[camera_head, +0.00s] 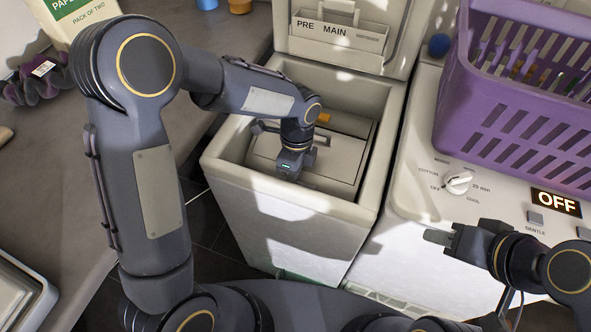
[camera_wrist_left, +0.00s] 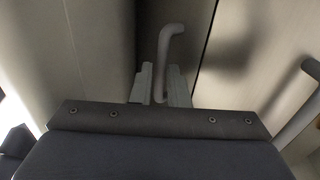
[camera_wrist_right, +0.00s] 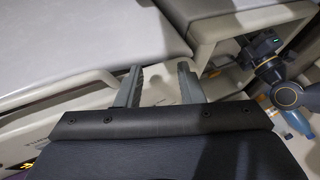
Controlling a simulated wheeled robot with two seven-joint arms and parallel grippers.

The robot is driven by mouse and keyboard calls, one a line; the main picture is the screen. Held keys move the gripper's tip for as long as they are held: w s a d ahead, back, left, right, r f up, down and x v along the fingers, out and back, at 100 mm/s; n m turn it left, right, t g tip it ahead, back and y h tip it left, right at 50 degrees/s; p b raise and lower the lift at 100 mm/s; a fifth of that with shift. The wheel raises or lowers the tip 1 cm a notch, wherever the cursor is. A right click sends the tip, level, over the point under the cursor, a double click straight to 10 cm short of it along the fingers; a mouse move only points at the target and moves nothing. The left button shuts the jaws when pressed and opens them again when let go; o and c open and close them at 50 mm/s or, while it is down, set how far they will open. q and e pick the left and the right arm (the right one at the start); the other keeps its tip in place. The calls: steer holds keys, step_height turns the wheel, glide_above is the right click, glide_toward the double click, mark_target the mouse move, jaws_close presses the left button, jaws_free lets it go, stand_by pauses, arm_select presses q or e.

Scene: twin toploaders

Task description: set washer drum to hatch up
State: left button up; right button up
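The washer (camera_head: 290,215) stands open, its lid (camera_head: 345,35) raised at the back. Inside its opening is the pale drum (camera_head: 340,150), with flat panels and a seam; an orange part (camera_head: 323,118) shows on it. My left gripper (camera_head: 290,165) reaches down into the opening over the drum. In the left wrist view, its fingers (camera_wrist_left: 160,85) are close together on either side of a bent grey bar (camera_wrist_left: 171,45), which fills the gap between them. A second grey bar (camera_wrist_left: 298,112) is at the right there. My right gripper (camera_head: 437,238) is open and empty, outside the washer.
A second toploader (camera_head: 410,190) stands at the right, with a dial (camera_head: 458,183), an OFF display (camera_head: 556,202) and a purple basket (camera_head: 510,120) on top. A grey counter (camera_head: 40,170) runs along the left. The opening's walls surround my left gripper closely.

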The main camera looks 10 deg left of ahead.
arm_select(q)
steer(key=o, duration=0.3)
steer(key=shift+s+r, duration=0.1)
steer(key=shift+s, duration=0.1)
steer(key=shift+o, duration=0.2)
steer(key=shift+w, duration=0.1)
step_height(320, 180, up, 8)
steer(key=w, duration=0.1)
steer(key=shift+p, duration=0.4)
steer(key=s+a+r+n+t+h+p, duration=0.3)
steer(key=s+a+r+n, duration=0.6)
steer(key=a+r+n, duration=0.15)
steer(key=s+a+r+n+t+p, duration=0.1)
steer(key=s+n+t, duration=0.1)
steer(key=s+n, duration=0.3)
steer(key=s+a+r+n+t+h+p, duration=0.1)
steer(key=s+n+t+p, duration=0.1)
steer(key=s+n, duration=0.2)
steer(key=shift+s+r+n, duration=0.25)
steer(key=shift+s+n, duration=0.15)
steer(key=shift+n, duration=0.85)
